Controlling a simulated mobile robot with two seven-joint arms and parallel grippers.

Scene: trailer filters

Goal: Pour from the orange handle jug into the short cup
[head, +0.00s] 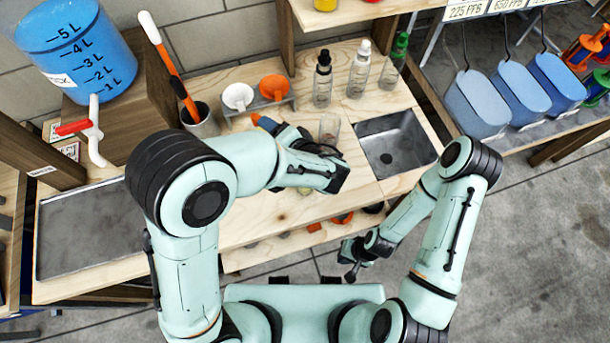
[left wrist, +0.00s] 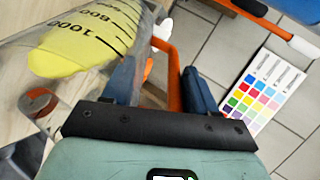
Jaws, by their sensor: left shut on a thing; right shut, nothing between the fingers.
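My left gripper (head: 268,124) is shut on the orange handle (left wrist: 172,62) of a clear jug, above the wooden counter. The jug (left wrist: 75,80) fills the left of the left wrist view. It has dark volume marks and holds yellow liquid (left wrist: 80,45). In the head view my left arm hides most of the jug, so its tilt cannot be told there. A clear cup (head: 330,128), seemingly the short cup, stands on the counter just beyond my left wrist, left of the sink. My right gripper (head: 352,268) is shut and empty, low in front of the counter.
A white funnel (head: 238,97) and an orange funnel (head: 274,86) sit in a rack behind. Bottles (head: 323,80) stand at the back. A pot (head: 199,122) holds an orange-and-white stick. A sink (head: 400,142) lies right, a dark tray (head: 85,230) left. The front counter is clear.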

